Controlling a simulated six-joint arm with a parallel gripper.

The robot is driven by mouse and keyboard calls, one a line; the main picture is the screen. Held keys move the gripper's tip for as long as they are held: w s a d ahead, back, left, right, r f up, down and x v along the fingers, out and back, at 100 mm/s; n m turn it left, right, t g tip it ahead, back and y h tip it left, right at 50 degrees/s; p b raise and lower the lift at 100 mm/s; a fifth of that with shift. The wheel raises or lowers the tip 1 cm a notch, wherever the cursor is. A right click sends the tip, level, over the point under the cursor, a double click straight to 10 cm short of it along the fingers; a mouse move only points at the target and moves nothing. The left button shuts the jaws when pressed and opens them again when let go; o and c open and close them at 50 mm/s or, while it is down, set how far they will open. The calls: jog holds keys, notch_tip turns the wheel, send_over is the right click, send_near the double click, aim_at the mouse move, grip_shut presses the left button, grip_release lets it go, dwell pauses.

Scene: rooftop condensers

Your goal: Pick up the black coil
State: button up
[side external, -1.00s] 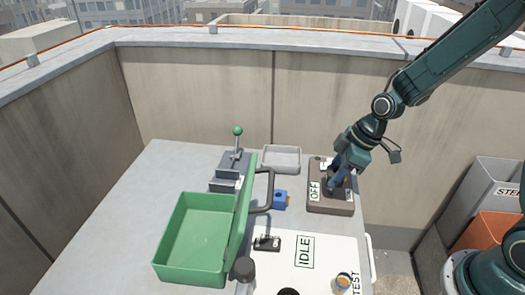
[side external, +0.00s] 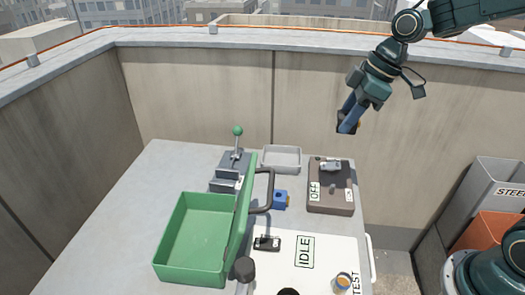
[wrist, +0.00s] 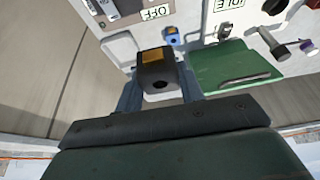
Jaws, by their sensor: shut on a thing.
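The black coil (wrist: 157,78), a dark block with an orange label and a round hole, sits between the fingers of my gripper (wrist: 160,90) in the wrist view. My gripper is shut on it. In the side view my gripper (side external: 348,122) hangs in the air above and behind the brown base marked OFF (side external: 330,202), clear of the bench. The coil is mostly hidden behind the blue fingers there. A silver valve part (side external: 329,166) lies on the back of the base.
An open green case (side external: 192,240) stands at the front left. A blue coil (side external: 280,199), a grey tray (side external: 282,158) and a green-knobbed lever clamp (side external: 236,155) are at the back. A white board marked IDLE (side external: 285,272) is in front. The bench's left side is clear.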

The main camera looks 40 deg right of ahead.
jog(key=shift+r, duration=0.1)
dwell(0.6)
jog(key=shift+w+a+r, duration=0.1)
jog(key=shift+w+a, duration=0.3)
jog(key=shift+a, duration=0.1)
jog(key=w+a+r+n+g, duration=0.1)
jog(key=w+a+n, duration=0.35)
jog(key=a, duration=0.25)
jog(key=n+g, duration=0.4)
jog(key=n, duration=0.6)
send_over(203, 244)
jog(key=shift+f+y, duration=0.4)
jog(key=shift+f, duration=1.35)
jog(key=shift+f, duration=0.15)
notch_tip(203, 244, down, 16)
jog(key=shift+w+r, duration=0.1)
jog(key=shift+r, duration=0.15)
jog(key=shift+f, duration=0.1)
